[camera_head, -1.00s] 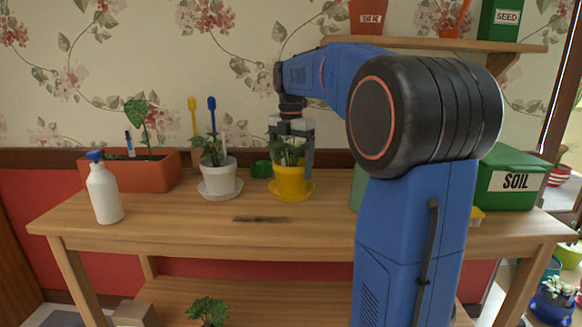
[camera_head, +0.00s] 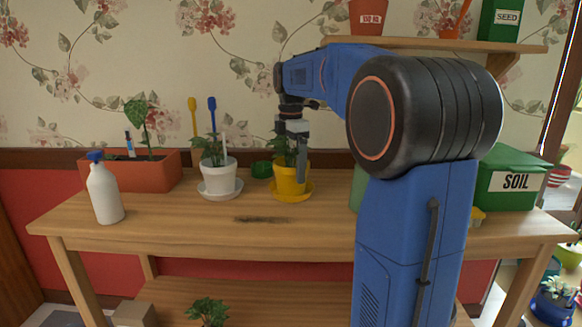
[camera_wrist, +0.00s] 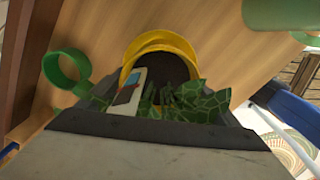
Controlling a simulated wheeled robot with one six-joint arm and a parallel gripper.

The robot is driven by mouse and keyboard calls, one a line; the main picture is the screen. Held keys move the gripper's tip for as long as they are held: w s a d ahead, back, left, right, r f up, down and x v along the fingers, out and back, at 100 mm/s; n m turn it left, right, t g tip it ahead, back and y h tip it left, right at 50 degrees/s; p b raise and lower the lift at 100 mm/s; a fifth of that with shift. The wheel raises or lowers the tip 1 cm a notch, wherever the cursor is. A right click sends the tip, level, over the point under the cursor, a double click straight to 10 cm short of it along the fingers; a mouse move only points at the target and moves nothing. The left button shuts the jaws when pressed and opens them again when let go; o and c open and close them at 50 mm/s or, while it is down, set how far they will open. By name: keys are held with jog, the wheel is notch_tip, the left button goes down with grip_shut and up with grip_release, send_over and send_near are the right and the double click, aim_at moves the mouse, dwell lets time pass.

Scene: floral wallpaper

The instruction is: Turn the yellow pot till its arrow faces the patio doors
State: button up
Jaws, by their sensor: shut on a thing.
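The yellow pot (camera_head: 288,182) holds a leafy plant and stands on a yellow saucer (camera_head: 307,193) on the wooden bench. My gripper (camera_head: 300,163) reaches down over it and is shut on the pot, with one grey finger showing in front of its right side. The other finger is hidden. The wrist view looks down on the pot's rim (camera_wrist: 150,42), dark soil and green leaves, with a small white piece bearing red and dark patches beside it. I cannot make out an arrow in either view. A pale upright frame (camera_head: 559,90) at the right edge may belong to the patio doors.
A white pot (camera_head: 218,178) with a plant stands close to the left, and a green ring-shaped thing (camera_head: 261,169) lies just behind.

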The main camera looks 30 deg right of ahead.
jog(key=shift+m, duration=3.2)
jog(key=shift+f, duration=0.2)
jog(key=o, duration=1.4)
jog(key=shift+o, duration=0.2)
notch_tip(320, 180, up, 17)
jog(key=shift+r, duration=0.2)
